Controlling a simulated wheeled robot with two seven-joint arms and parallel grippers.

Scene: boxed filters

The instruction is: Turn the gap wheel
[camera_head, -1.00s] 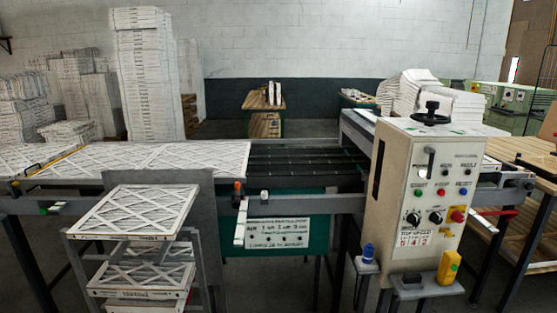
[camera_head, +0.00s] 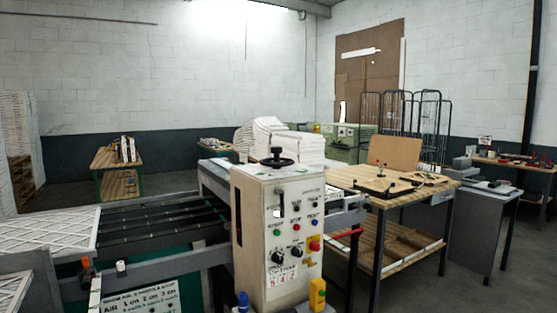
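The gap wheel, a small black handwheel (camera_head: 277,158), sits flat on top of the cream control cabinet (camera_head: 262,240) near the middle of the view. The cabinet's front carries a dark lever, coloured buttons, black knobs and a red knob. Neither of my grippers is in view, and nothing touches the wheel.
A conveyor bed with dark rollers (camera_head: 160,222) runs left of the cabinet. White filters (camera_head: 45,230) lie at its left end. A wooden workbench (camera_head: 345,176) stands close on the right, with a grey table (camera_head: 480,215) beyond. Open floor (camera_head: 430,285) shows at the lower right.

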